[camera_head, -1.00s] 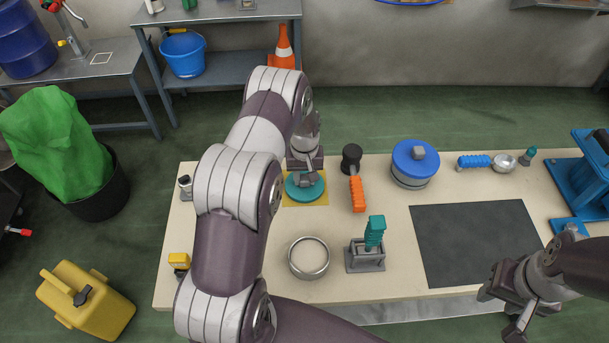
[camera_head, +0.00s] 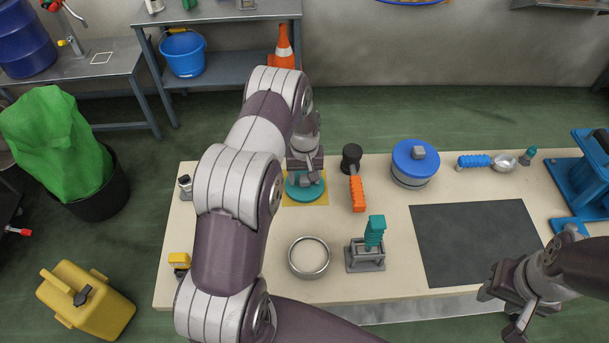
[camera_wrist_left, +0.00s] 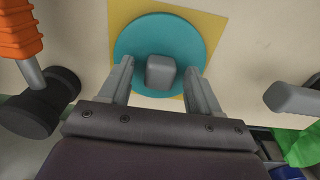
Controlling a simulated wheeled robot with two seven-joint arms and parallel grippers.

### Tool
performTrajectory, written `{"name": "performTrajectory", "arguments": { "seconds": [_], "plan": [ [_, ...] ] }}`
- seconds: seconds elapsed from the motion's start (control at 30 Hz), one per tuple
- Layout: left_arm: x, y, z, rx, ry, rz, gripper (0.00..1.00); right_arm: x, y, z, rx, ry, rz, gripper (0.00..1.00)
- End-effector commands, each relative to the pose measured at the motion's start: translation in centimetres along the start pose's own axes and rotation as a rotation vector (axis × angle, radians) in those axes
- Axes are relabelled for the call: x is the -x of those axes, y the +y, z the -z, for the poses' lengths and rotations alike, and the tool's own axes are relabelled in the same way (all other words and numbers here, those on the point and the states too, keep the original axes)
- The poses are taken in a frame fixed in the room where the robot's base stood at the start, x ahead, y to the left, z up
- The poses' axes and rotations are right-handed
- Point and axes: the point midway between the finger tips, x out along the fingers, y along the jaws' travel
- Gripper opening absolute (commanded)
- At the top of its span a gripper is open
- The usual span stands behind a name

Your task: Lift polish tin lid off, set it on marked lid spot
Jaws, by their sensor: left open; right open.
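The teal polish tin lid (camera_head: 292,194) lies flat on the yellow square lid spot (camera_head: 321,201) at the back left of the table. It also shows in the left wrist view (camera_wrist_left: 150,32), with a grey knob (camera_wrist_left: 161,72) at its middle. My left gripper (camera_head: 306,182) is open over the lid, its fingers on either side of the knob with gaps between. The round grey tin (camera_head: 293,262) stands uncovered nearer the table's front. My right gripper (camera_head: 505,304) is open and empty at the front right.
An orange-handled mallet (camera_head: 357,193) lies just right of the lid spot. A blue-lidded pot (camera_head: 415,162) stands farther right. A teal-handled tool in a grey holder (camera_head: 366,258) stands right of the tin. The dark mat (camera_head: 475,240) is bare.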

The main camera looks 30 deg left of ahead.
Motion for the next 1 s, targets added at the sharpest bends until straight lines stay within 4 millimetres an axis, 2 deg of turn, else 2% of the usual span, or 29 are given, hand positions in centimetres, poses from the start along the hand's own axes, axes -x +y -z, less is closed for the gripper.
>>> {"name": "performTrajectory", "arguments": {
  "seconds": [1.0],
  "plan": [
    [4.1,0.0,0.0,0.000,0.000,0.000,0.63,2.8,0.0,0.3,0.000,0.000,0.000,0.43]
  ]
}}
